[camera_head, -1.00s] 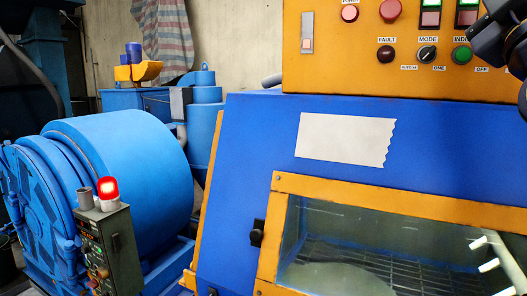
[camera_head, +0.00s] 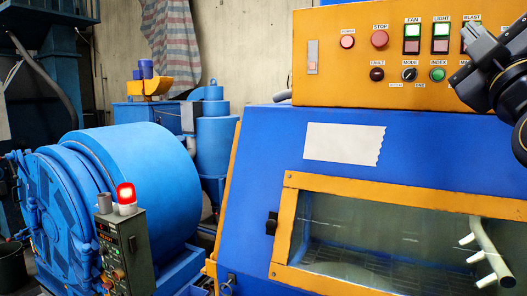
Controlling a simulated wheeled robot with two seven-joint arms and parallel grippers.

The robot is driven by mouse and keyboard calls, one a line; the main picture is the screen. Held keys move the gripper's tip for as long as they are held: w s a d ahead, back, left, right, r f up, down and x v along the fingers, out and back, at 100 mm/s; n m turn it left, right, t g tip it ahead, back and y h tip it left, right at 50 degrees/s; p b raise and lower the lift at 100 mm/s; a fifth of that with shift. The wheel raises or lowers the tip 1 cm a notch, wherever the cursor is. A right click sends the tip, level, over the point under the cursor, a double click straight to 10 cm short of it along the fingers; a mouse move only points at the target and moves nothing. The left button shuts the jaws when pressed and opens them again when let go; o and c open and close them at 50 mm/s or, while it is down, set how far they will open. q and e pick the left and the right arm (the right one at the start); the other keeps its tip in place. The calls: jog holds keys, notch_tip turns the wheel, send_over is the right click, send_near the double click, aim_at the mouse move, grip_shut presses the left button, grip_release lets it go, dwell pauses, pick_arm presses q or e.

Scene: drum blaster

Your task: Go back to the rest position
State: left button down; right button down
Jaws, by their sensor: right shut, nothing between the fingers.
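My right gripper (camera_head: 468,66) is at the upper right, in front of the right part of the orange control panel (camera_head: 345,57). It is dark, shut and empty, and part of its arm is cut off by the right edge. It covers some of the panel's right-hand controls. I cannot tell from this view whether it touches the panel. My left gripper is not in view.
The blue blaster cabinet (camera_head: 265,150) with an orange-framed window (camera_head: 390,240) fills the right. A blue drum (camera_head: 150,185) stands left. A grey control box (camera_head: 125,250) with a lit red lamp (camera_head: 126,193) stands before it.

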jog(key=a+f+m+g+y+b, duration=0.1)
jog(key=a+f+m+g+y, duration=0.15)
jog(key=f, duration=0.75)
jog(key=a+f+m+g+y, duration=0.1)
jog(key=f+g, duration=0.2)
jog(key=f, duration=0.8)
jog(key=a+f+m+g+y+b, duration=0.1)
jog(key=f+g+y, duration=0.15)
jog(key=f, duration=0.75)
jog(key=s+a+f+m+g+y, duration=0.1)
jog(key=s+f, duration=0.4)
jog(key=f, duration=0.5)
jog(key=s+a+f+m+g+y, duration=0.1)
jog(key=s+a+f+m+g, duration=0.2)
jog(key=s+f+g, duration=0.3)
jog(key=s+a+f+m+g+y, duration=0.1)
jog(key=s+f, duration=0.5)
jog(key=f, duration=0.8)
jog(key=a+m+g, duration=0.1)
jog(key=a+g, duration=0.1)
jog(key=shift+f+g+b, duration=0.35)
jog(key=shift+f+g, duration=0.05)
jog(key=shift+s, duration=0.1)
